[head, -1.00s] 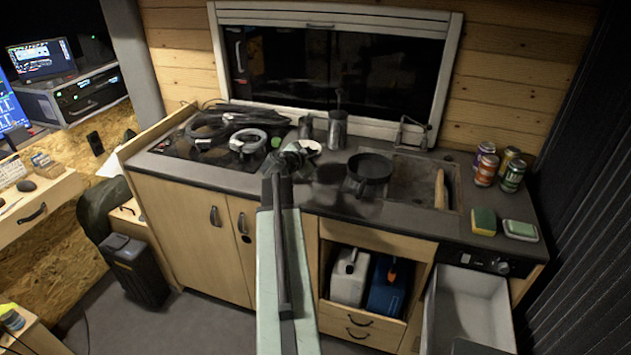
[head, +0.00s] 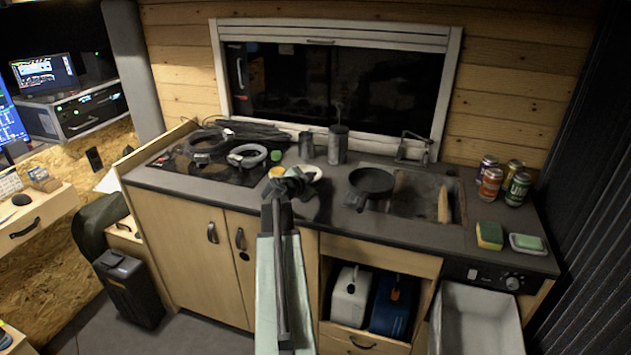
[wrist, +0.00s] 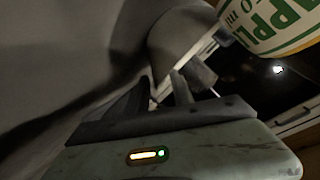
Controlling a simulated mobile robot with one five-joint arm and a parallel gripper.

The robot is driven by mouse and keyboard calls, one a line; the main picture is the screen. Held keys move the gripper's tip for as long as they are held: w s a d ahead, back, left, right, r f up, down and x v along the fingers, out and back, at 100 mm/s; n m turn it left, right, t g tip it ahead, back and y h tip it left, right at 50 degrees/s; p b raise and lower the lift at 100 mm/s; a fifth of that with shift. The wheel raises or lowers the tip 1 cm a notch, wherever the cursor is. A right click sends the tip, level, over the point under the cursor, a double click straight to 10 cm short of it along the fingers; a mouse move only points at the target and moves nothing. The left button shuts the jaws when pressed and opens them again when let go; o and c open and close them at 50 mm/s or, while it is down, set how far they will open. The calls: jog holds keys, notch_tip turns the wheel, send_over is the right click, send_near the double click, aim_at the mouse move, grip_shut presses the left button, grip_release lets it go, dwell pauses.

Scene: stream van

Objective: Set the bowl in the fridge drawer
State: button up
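A pale bowl (head: 311,172) sits on the counter behind my gripper in the head view, partly hidden by it. A pale curved surface (wrist: 182,32), likely the bowl, shows just beyond the fingers in the wrist view. My gripper (head: 285,182) is dark and at the bowl's near left side. In the wrist view its two fingers (wrist: 161,84) stand a little apart with part of a pale edge between them. I cannot tell whether they grip it. The fridge drawer (head: 478,318) is pulled out at the lower right, pale and empty in its visible part.
A labelled can (wrist: 268,22) is close to my gripper at the upper right of the wrist view. A dark pan (head: 372,181), metal cups (head: 338,145), a sponge (head: 489,235), a soap dish (head: 528,243) and several drink cans (head: 490,186) stand on the counter.

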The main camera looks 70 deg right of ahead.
jog(key=shift+a+r, duration=0.15)
jog(key=shift+r, duration=0.1)
jog(key=p+v, duration=0.4)
jog(key=v, duration=0.7)
jog(key=shift+w+a+p, duration=0.1)
jog(key=shift+a+p, duration=0.2)
jog(key=shift+a, duration=0.05)
